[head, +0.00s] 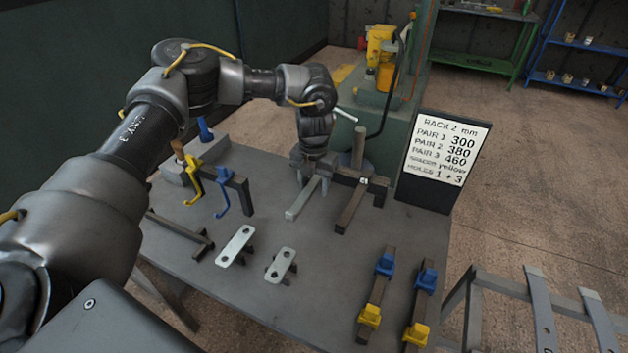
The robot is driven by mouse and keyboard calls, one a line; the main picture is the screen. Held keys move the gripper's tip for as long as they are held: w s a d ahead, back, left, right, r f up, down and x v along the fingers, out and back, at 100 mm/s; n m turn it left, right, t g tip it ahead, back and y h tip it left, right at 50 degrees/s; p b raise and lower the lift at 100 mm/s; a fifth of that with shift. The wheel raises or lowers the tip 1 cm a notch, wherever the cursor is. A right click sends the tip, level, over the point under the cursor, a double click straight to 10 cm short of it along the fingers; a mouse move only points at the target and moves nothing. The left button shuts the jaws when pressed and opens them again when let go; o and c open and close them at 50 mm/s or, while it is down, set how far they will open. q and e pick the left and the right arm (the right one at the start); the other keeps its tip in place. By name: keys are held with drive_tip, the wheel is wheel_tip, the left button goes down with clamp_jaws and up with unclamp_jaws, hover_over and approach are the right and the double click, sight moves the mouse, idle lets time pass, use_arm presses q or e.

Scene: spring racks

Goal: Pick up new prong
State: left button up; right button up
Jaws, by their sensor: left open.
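My left gripper (317,167) points down over the back middle of the grey table. A light grey straight bar (301,201), perhaps the new prong, reaches forward from just below it. I cannot tell whether gripper and bar touch. The gripper is open, though its fingertips are hard to make out. To its right stands a dark brown frame with an upright post (359,146) and a dark prong-like bar (350,208). Another dark bar with a short crosspiece (180,231) lies at the table's left. My right gripper is out of view.
Yellow (194,181) and blue (221,194) clamps sit at the left back. Two light plates (235,245) (281,265) lie in front. Two bars with blue and yellow clamps (375,292) (420,304) lie at the right. A sign (443,151) stands behind; a rack (500,290) stands lower right.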

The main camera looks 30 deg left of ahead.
sight(314, 181)
use_arm(q)
drive_tip(key=shift+f, duration=0.6)
clamp_jaws()
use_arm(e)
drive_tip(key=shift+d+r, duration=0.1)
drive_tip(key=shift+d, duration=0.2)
use_arm(q)
drive_tip(key=shift+r, duration=0.15)
wheel_tip(314, 181, up, 10)
drive_tip(key=shift+f+b, duration=0.25)
drive_tip(key=shift+b, duration=0.5)
drive_tip(key=shift+r, duration=0.15)
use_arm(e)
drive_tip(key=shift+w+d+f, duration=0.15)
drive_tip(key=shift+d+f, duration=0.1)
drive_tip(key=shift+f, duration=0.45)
